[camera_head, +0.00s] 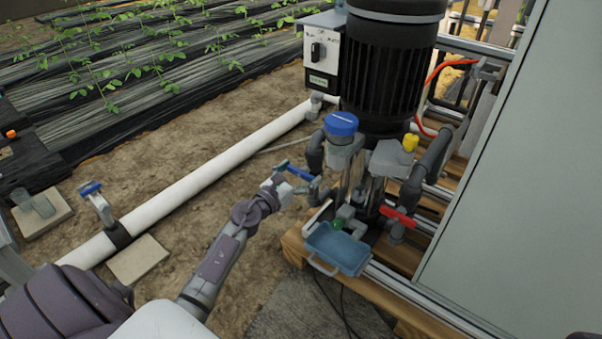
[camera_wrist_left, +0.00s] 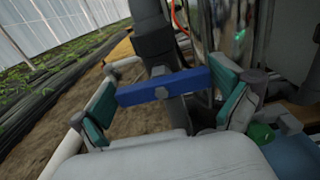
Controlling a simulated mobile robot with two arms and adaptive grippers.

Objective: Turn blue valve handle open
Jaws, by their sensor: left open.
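The blue valve handle (camera_head: 300,173) is a short flat bar on grey pipework at the left side of the pump skid. My left gripper (camera_head: 283,184) is at the handle. In the left wrist view my left gripper (camera_wrist_left: 172,98) is open, its teal pads at either end of the bar. The bar's ends are close to the pads; I cannot tell whether they touch. My right gripper is not in view.
A blue-capped filter (camera_head: 341,125) and black motor (camera_head: 385,70) stand behind the handle. A red valve handle (camera_head: 398,216) and blue tray (camera_head: 338,249) sit to the right. Another blue handle (camera_head: 90,187) is on the white pipe (camera_head: 200,174). A grey cabinet (camera_head: 520,180) fills the right.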

